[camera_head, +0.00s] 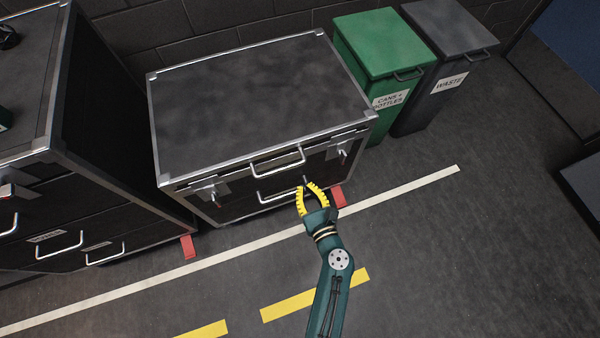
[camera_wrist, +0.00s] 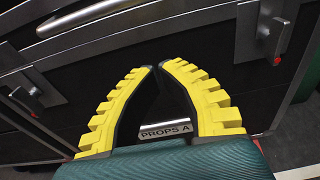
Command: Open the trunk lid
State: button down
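The black trunk (camera_head: 235,180) with metal edging stands against the wall. Its lid (camera_head: 255,95) is down. A metal handle (camera_head: 278,162) is on the lid's front edge, and it also shows in the wrist view (camera_wrist: 82,16). Two red-tipped latches are on the front, a left latch (camera_head: 215,196) and a right latch (camera_head: 342,155). A lower handle (camera_head: 275,195) is partly behind my gripper (camera_head: 307,187). My gripper is in front of the trunk, below the lid handle. Its yellow fingers are empty, with tips slightly apart. In the wrist view, a "PROPS A" label (camera_wrist: 165,131) shows between them.
A black drawer cabinet (camera_head: 70,220) stands close on the left. A green bin (camera_head: 382,45) and a grey bin (camera_head: 448,40) stand right of the trunk. The floor in front, with white and yellow lines, is clear. Dark furniture (camera_head: 580,185) is at the far right.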

aim_at(293, 156)
jog(key=w, duration=0.1)
jog(key=w+a+r, duration=0.1)
jog(key=w, duration=0.1)
jog(key=w+r+b, duration=0.1)
jog(key=shift+w+a+r, duration=0.15)
jog(key=shift+w+a, duration=0.25)
jog(key=shift+s+r, duration=0.1)
jog(key=shift+r, duration=0.4)
jog(key=shift+s, duration=0.1)
